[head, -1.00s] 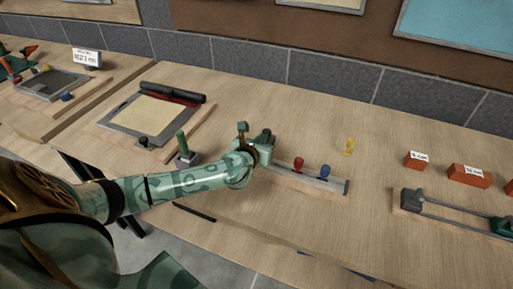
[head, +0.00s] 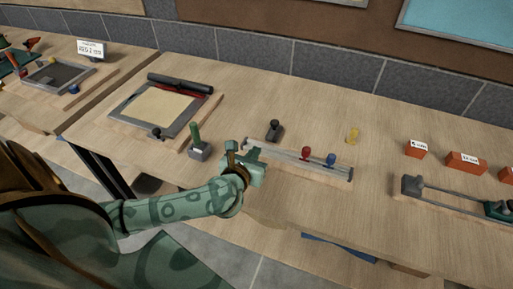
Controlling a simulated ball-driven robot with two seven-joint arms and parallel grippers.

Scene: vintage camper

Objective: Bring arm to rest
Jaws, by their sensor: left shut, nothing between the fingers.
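My left arm reaches in from the left in the head view, green and patterned. Its gripper (head: 254,164) is shut and empty, low at the left end of a long narrow rack (head: 300,164) near the table's front edge. The gripper hides that end of the rack; I cannot tell whether they touch. A red peg-like piece (head: 306,153) and a blue one (head: 331,159) stand on the rack. A dark-knobbed stamp (head: 274,130) stands on the table just behind the rack. My right gripper is not in view.
A green-handled block (head: 198,143) stands left of the gripper, beside a framed cream panel (head: 157,108) with a dark roller (head: 179,85). The wooden table (head: 270,100) is clear behind the stamp.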

